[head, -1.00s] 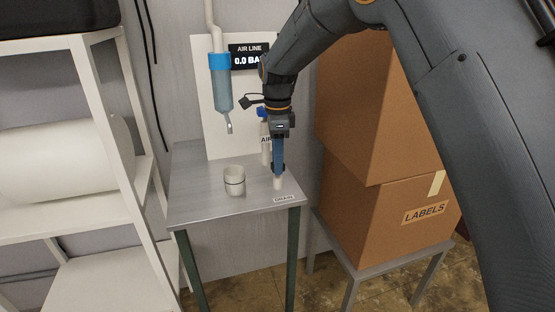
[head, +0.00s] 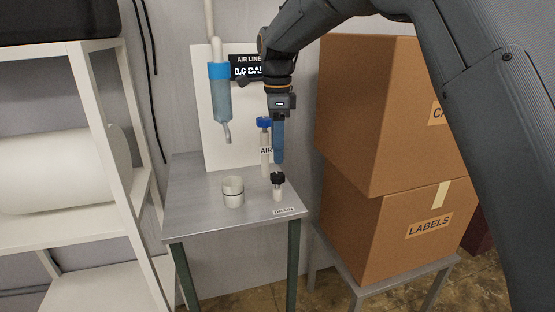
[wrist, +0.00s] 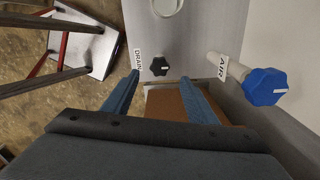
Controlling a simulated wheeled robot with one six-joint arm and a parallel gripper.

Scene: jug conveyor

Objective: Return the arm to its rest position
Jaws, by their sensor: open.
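My gripper (head: 278,160) points down above the small metal table, with its fingers over the drain valve. In the wrist view my gripper (wrist: 158,90) has its two blue fingers apart with nothing between them. The drain valve (head: 278,188), a white stub with a black knob, stands on the table near the DRAIN label. Its black knob (wrist: 159,66) shows just beyond the fingertips, clear of them. The air valve (head: 265,150) with a blue knob stands behind the fingers; the blue knob (wrist: 265,87) is at right in the wrist view.
A white cup (head: 233,191) stands on the metal table (head: 195,215). A blue-capped filter bowl (head: 221,100) hangs on the wall panel. Stacked cardboard boxes (head: 385,120) stand close on the right, and a white shelf (head: 115,150) with a roll is on the left.

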